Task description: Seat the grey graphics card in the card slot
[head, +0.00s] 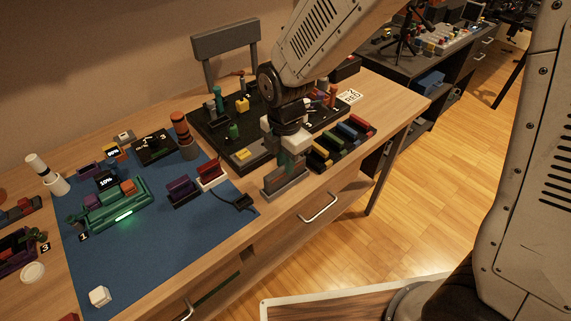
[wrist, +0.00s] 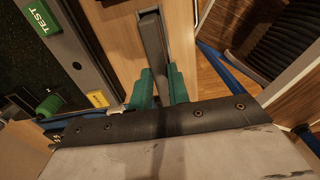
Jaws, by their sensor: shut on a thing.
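My gripper (head: 284,167) points down at the front edge of the desk, its green fingertips shut. In the wrist view the fingertips (wrist: 159,88) close on the near end of a long, narrow grey piece, which I take to be the grey graphics card (wrist: 152,42). In the head view a grey holder (head: 287,187) sits right under the gripper, and the card is mostly hidden by the fingers. The card appears to be in or just over this holder; I cannot tell which. I cannot make out for certain which opening is the card slot.
A black test board (head: 205,127) with knobs lies behind and left of my gripper. Coloured bars (head: 340,143) stand close on the right. A blue mat (head: 140,255) holds a lit green board (head: 118,212), a purple card (head: 181,188) and a red card (head: 210,169). The mat's front is mostly clear.

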